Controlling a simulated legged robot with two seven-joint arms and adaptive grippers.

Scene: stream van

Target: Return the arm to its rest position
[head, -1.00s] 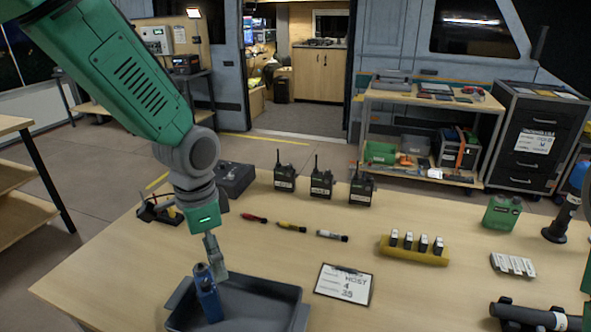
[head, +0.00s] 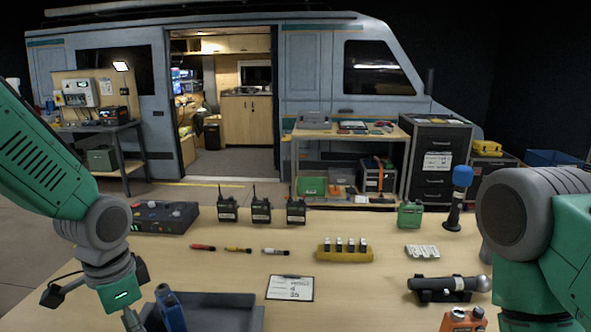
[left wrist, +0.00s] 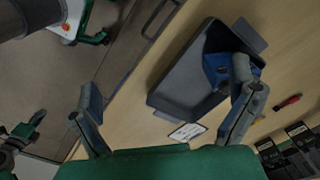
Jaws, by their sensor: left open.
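My left arm comes in from the left in the head view. Its gripper (head: 133,319) is at the bottom edge, just left of a blue object (head: 170,311), with its fingertips cut off. In the left wrist view my gripper (left wrist: 166,85) has its two fingers wide apart with nothing between them. The blue object (left wrist: 216,70) shows behind the right finger, in the dark grey tray (left wrist: 180,95). The tray also shows in the head view (head: 235,318), cut by the bottom edge. My right arm stands at the right of the head view; its gripper is out of sight.
On the table are a clipboard (head: 290,288), three radios (head: 261,211), several pens (head: 238,249), a yellow battery holder (head: 344,255), a microphone (head: 447,285) and a dark box (head: 164,217). The table between tray and pens is mostly clear.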

